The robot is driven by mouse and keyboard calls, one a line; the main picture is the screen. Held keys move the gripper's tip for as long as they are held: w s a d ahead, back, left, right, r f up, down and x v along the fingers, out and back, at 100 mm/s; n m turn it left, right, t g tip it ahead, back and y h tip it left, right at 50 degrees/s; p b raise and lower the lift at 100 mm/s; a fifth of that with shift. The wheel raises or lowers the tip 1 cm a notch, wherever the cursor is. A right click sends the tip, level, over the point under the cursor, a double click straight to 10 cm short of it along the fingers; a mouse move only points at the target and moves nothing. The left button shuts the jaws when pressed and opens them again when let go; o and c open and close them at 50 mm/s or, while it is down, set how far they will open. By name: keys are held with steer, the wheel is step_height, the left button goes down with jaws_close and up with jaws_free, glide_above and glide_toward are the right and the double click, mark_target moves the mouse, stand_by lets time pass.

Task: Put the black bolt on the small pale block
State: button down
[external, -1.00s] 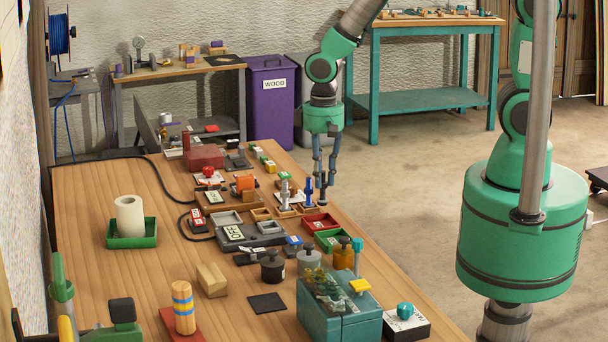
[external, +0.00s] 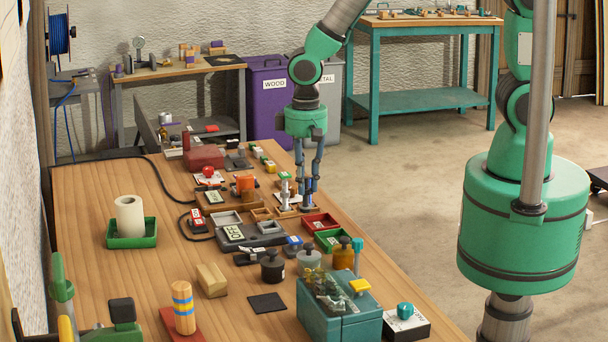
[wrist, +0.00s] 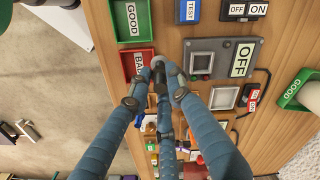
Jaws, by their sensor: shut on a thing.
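The small pale block cannot be told for certain; a small pale wooden piece (external: 285,213) lies just left of my gripper, partly hidden among other parts.
A red tray marked BAD (wrist: 151,61) and a green tray marked GOOD (wrist: 151,18) lie close by. A grey OFF panel (wrist: 214,47) is beside them. A blue upright piece (wrist: 138,121) and a white one (external: 285,187) stand close to my fingers.

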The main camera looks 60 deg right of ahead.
steer(key=s+a+r+p, duration=0.1)
steer(key=s+a+p, duration=0.1)
steer(key=a, duration=0.9)
steer(key=s+a+r+n+p, duration=0.1)
steer(key=s+a+p, duration=0.1)
steer(key=a, duration=0.8)
steer(key=shift+s+a+r+n+p, duration=0.2)
steer(key=shift+a+n+p, duration=0.15)
steer(key=shift+p, duration=0.2)
steer(key=w+a+f+p, duration=0.1)
steer(key=w+a, duration=0.9)
steer(key=w, duration=0.2)
steer(key=shift+a+f, duration=0.25)
steer(key=shift+f+p, duration=0.3)
steer(key=shift+f, duration=1.5)
steer(key=shift+f, duration=0.1)
